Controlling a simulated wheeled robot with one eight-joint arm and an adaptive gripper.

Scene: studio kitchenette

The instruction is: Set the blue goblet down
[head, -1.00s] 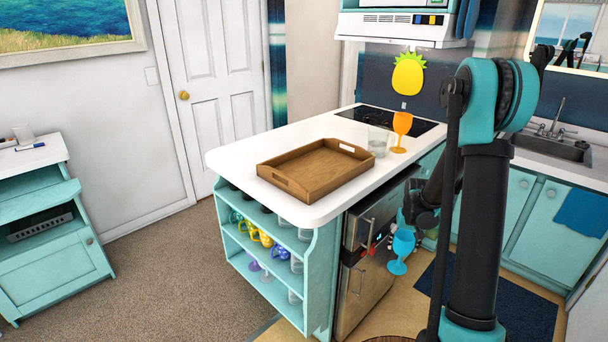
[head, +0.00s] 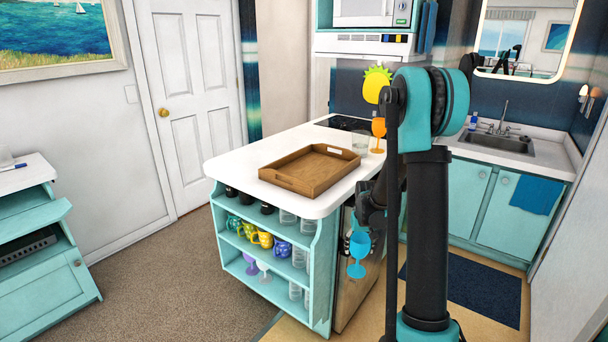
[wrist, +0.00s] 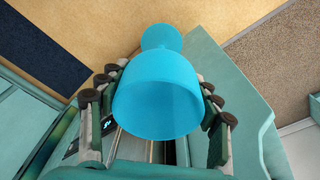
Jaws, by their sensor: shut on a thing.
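The blue goblet (head: 359,252) is held in front of the right end of the white counter, below its top. In the wrist view the goblet (wrist: 158,95) shows its bowl towards the camera, with its foot beyond. My gripper (wrist: 158,95) is shut on the goblet, with a finger on either side of the bowl. In the head view my gripper is small and partly hidden behind my arm. The goblet looks upright and clear of any surface.
The white counter (head: 236,163) bears a wooden tray (head: 290,178), a clear glass (head: 360,143) and an orange goblet (head: 378,130). Shelves below hold mugs and glasses (head: 262,240). A sink (head: 505,143) is at the right. The counter's front left corner is bare.

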